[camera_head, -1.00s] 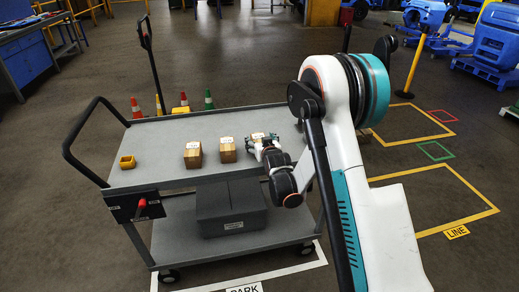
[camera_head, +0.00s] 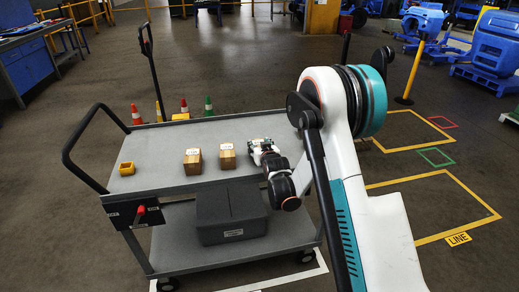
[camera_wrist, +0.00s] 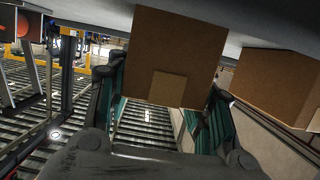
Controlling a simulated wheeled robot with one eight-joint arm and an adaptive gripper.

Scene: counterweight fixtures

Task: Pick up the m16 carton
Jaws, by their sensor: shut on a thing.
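My gripper (camera_head: 262,149) is at the right part of the cart's top deck, at the end of the row of cartons. In the wrist view, a plain brown carton (camera_wrist: 175,45) sits between the green-lined fingers of my gripper (camera_wrist: 168,118), which are shut on it. In the head view my gripper mostly hides this carton, and I cannot read its label. Two more brown wooden-looking cartons with white top labels stand to the left, a middle one (camera_head: 228,158) and a left one (camera_head: 193,163). I cannot tell whether the held carton is clear of the deck.
The grey cart (camera_head: 160,178) has a yellow open bin (camera_head: 127,168) at the left of its deck. A dark grey box (camera_head: 232,215) sits on the lower shelf. Another carton (camera_wrist: 275,85) is close beside the held one in the wrist view. Cones (camera_head: 137,115) stand behind the cart.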

